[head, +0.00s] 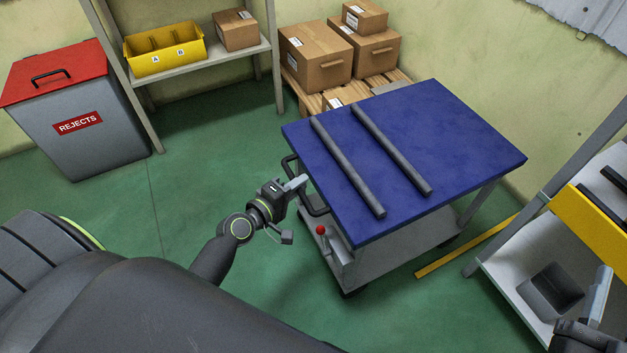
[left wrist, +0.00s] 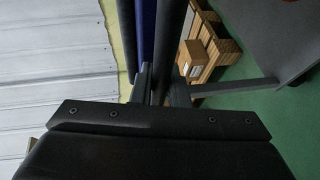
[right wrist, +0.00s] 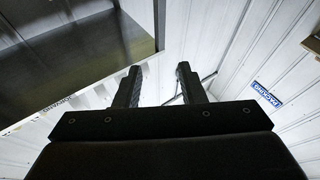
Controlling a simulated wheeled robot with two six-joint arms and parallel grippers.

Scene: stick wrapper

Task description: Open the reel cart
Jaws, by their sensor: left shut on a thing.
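The reel cart stands in the middle of the head view. It has a flat blue top (head: 455,130), two dark bars (head: 348,165) lying across it, a grey body (head: 385,250) and a black handle (head: 316,210) on its left side. A red-knobbed lever (head: 320,230) sits below the handle. My left gripper (head: 299,183) is shut on the handle; in the left wrist view the dark handle bar (left wrist: 172,45) runs between its fingers (left wrist: 160,90). My right gripper (right wrist: 157,88) is open and empty, away from the cart at the lower right of the head view (head: 600,290).
A grey rejects bin (head: 90,140) with a red lid stands at the left. A shelf (head: 200,60) holds a yellow bin and a carton. Cartons (head: 315,60) sit on a pallet behind the cart. A rack (head: 510,280) stands at the right. Green floor left of the cart is clear.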

